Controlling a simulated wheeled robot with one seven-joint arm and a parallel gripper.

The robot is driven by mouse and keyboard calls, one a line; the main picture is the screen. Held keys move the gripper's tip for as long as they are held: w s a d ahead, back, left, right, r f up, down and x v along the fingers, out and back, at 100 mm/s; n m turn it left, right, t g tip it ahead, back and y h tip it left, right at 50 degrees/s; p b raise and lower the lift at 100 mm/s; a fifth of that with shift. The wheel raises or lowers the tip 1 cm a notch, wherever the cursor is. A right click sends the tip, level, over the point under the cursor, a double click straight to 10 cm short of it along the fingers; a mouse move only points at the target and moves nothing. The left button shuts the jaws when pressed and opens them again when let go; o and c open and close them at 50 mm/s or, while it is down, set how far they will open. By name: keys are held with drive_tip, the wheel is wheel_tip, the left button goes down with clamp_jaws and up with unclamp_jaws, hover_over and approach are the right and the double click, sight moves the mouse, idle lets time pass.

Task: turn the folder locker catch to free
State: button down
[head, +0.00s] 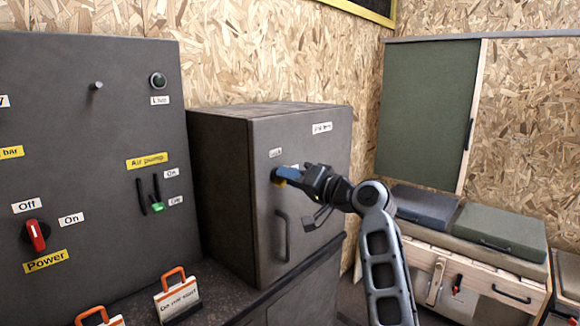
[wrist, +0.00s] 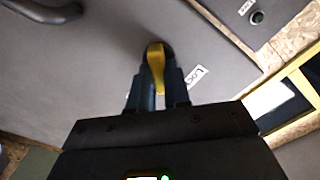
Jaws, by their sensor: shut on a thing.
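The folder locker (head: 262,232) is a dark grey metal cabinet with its door closed. Its catch (wrist: 155,60) is a small yellow knob on a dark round base, seen between my fingers in the wrist view. In the head view only a bit of yellow shows below the fingertips. My gripper (head: 286,174) is at the door's upper left, shut on the catch from the front. A white label beside the catch is partly hidden by a finger in the wrist view. A dark bar handle (head: 282,236) is on the door below the catch.
A grey panel (head: 90,200) with a red power switch (head: 36,235) and an air pump lever stands to the left. Signs with orange handles (head: 178,292) stand on the dark counter. A wooden chest (head: 480,275) with folded cushions is at the right.

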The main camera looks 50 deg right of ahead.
drive_tip(key=shift+d+f+m+p, duration=0.1)
drive_tip(key=shift+m+p, duration=3.3)
drive_tip(key=shift+m, duration=0.8)
drive_tip(key=c, duration=1.1)
unclamp_jaws()
drive_tip(key=shift+w+f, duration=0.1)
drive_tip(key=shift+f, duration=0.05)
drive_tip(key=shift+s+d+b, duration=0.15)
drive_tip(key=shift+s+b, duration=0.45)
drive_tip(key=shift+s, duration=3.3)
